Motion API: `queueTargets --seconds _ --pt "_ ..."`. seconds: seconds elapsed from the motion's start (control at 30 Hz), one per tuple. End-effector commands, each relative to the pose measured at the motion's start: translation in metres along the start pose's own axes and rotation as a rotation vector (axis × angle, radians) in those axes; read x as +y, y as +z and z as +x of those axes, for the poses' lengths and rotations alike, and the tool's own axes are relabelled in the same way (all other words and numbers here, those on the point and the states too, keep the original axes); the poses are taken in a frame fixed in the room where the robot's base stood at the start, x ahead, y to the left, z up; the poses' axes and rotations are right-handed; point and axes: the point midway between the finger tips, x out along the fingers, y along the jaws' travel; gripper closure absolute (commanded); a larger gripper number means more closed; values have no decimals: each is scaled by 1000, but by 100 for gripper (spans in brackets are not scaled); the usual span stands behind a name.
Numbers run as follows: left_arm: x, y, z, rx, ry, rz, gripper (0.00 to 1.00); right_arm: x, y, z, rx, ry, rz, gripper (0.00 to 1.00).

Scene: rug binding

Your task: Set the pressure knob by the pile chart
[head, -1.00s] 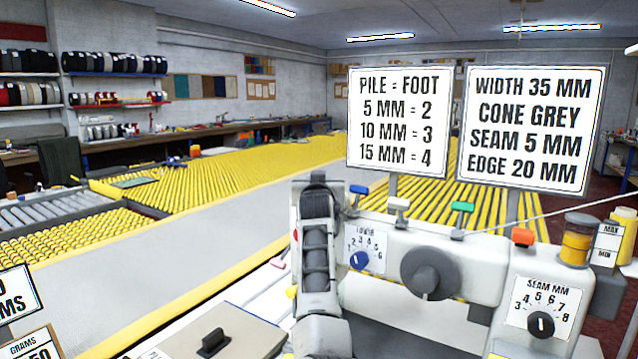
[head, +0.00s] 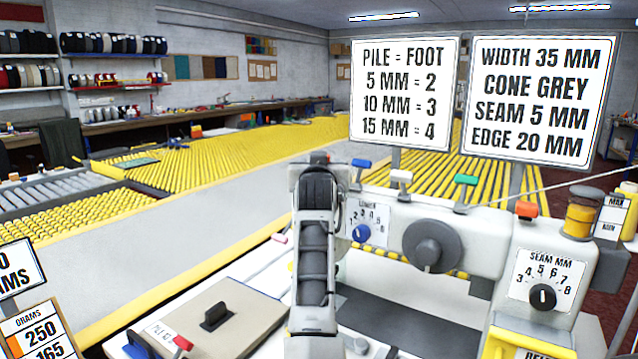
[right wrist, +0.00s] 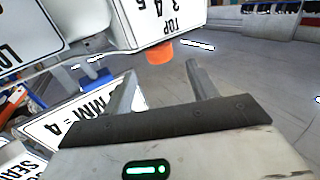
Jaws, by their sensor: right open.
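The pile chart (head: 404,93) reads 5 MM = 2, 10 MM = 3, 15 MM = 4. A small blue knob (head: 361,233) sits on a numbered dial (head: 372,216) on the white machine's front; its heading is hard to read and its pointer setting is too small to tell. A label reading "PILE 10" (head: 160,328), partly cut off, lies at the lower left. My right gripper (right wrist: 158,78) is open and empty in the right wrist view, near an orange block (right wrist: 160,52) under a panel marked TOP. My left gripper is not in view.
A large grey knob (head: 431,245) is right of the blue one. A black knob (head: 542,296) is on the SEAM MM dial.

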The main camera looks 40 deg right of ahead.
Motion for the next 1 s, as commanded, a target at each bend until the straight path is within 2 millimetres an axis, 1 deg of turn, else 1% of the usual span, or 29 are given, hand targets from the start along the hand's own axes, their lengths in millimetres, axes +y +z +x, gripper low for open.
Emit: queueTargets --seconds 0.03,0.2,0.3,0.4,0.5,0.6,1.0 --pt "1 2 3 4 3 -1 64 0 4 -14 1 -1 3 42" --pt "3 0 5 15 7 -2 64 -1 3 -52 0 -2 3 42" --pt "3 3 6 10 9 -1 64 0 2 -68 0 -1 2 42" --pt "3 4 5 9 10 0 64 0 2 -79 -1 -1 0 42" --pt "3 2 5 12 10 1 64 0 1 -85 -1 0 0 42" --pt "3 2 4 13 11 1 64 0 1 -87 -2 0 0 42" --pt "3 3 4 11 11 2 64 0 0 -87 -1 0 0 42"
